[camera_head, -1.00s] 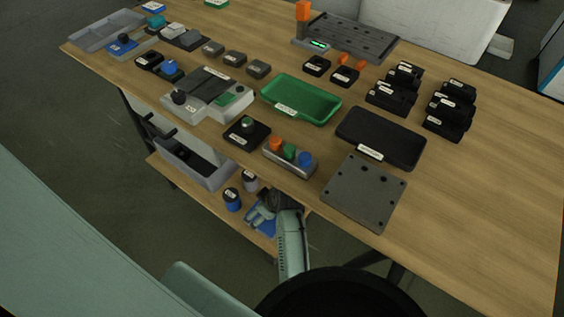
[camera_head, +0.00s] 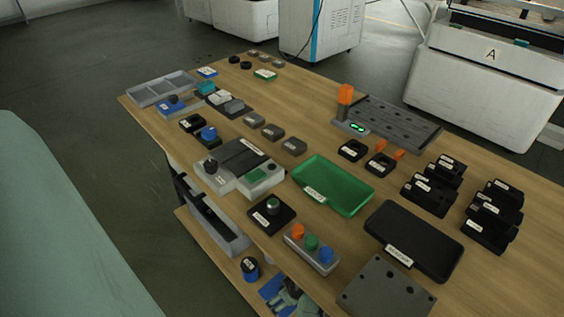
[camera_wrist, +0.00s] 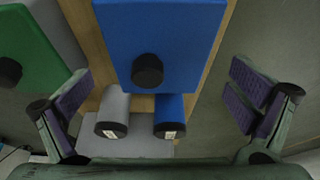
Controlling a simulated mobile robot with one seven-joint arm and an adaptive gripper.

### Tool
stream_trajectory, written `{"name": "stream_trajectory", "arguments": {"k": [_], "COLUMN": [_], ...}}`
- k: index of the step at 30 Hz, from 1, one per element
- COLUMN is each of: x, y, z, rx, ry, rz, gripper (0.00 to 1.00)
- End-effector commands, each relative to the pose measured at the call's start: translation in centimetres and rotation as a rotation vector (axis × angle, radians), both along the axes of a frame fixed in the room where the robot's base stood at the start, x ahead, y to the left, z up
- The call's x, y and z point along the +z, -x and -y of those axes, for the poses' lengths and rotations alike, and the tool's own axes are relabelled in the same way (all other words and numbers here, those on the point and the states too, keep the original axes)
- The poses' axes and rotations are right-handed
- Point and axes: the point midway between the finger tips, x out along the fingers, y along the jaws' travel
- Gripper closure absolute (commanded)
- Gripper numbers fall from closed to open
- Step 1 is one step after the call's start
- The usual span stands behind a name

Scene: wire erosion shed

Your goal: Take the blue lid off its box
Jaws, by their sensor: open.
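The blue lid (camera_wrist: 175,30) fills the upper middle of the wrist view, a flat panel with a round black knob (camera_wrist: 147,70) near its lower edge. Its box is hidden beneath it. My gripper (camera_wrist: 160,82) is open, one finger on each side of the lid and knob, with nothing between the pads; I cannot tell how far it stands above the lid. In the head view my gripper (camera_head: 290,297) is at the bottom edge, over the lower shelf, beside a blue patch (camera_head: 270,287) that looks like the lid, mostly hidden.
A green lid (camera_wrist: 32,45) with a black knob lies left of the blue one. A grey cylinder (camera_wrist: 113,108) and a blue cylinder (camera_wrist: 170,110), both black-capped, are close below the lid. The tabletop (camera_head: 500,285) above the shelf holds many parts.

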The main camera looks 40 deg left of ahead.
Motion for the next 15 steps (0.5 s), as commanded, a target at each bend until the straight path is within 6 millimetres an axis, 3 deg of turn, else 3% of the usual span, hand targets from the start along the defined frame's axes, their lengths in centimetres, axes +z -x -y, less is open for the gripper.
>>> {"name": "stream_trajectory", "arguments": {"k": [6,12,15], "x": [-2.0,-2.0,-2.0], "y": [0.0,-0.1,-0.1], "z": [-0.8,-0.8,-0.8], "rx": [0.0,0.0,0.0], "ry": [0.0,0.0,0.0], "rz": [0.0,0.001,0.0], "gripper": [0.0,0.0,0.06]}}
